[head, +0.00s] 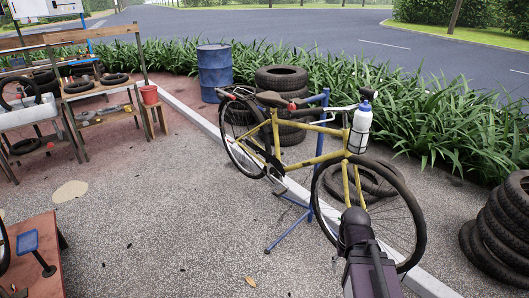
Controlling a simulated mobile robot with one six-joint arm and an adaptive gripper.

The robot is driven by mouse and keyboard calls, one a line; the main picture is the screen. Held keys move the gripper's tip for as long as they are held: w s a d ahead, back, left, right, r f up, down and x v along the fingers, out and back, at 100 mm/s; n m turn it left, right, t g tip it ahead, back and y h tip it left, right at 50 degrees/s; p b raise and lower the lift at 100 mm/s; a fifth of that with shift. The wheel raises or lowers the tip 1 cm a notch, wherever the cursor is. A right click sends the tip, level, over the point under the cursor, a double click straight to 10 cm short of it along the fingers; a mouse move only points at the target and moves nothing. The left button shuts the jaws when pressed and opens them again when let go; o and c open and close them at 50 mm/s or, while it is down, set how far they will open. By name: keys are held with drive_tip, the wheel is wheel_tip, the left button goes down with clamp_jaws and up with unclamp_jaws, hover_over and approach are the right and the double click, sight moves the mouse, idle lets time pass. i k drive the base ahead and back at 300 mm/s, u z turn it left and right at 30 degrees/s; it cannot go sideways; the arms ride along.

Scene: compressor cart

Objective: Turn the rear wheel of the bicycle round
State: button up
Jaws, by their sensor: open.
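A yellow bicycle (316,128) stands held on a blue repair stand (290,230) in the middle of the head view. Its rear wheel (226,147) is on the left, below and behind the saddle (271,99). Part of the rear wheel is covered by the frame and drive parts. The front wheel (421,225) is on the right, nearer to me, with a white bottle (361,130) above it. My dark arm reaches up from the bottom edge and covers part of the front wheel. I cannot make out gripper fingers; the rear wheel is clear of my arm.
Stacked tyres (280,78) and a blue barrel (214,72) stand behind the bicycle. More tyres (500,235) are stacked at the right. A wooden workbench (95,92) is at the left, and a reddish table (35,262) at the lower left. Gravel between them is open.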

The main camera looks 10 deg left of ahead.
sight(267, 141)
drive_tip(key=k, duration=0.25)
drive_tip(key=u, duration=0.05)
drive_tip(key=i, duration=1.3)
drive_tip(key=u, duration=0.5)
drive_tip(key=k, duration=0.65)
drive_tip(key=u, duration=0.3)
drive_tip(key=i, duration=0.45)
drive_tip(key=u, duration=0.05)
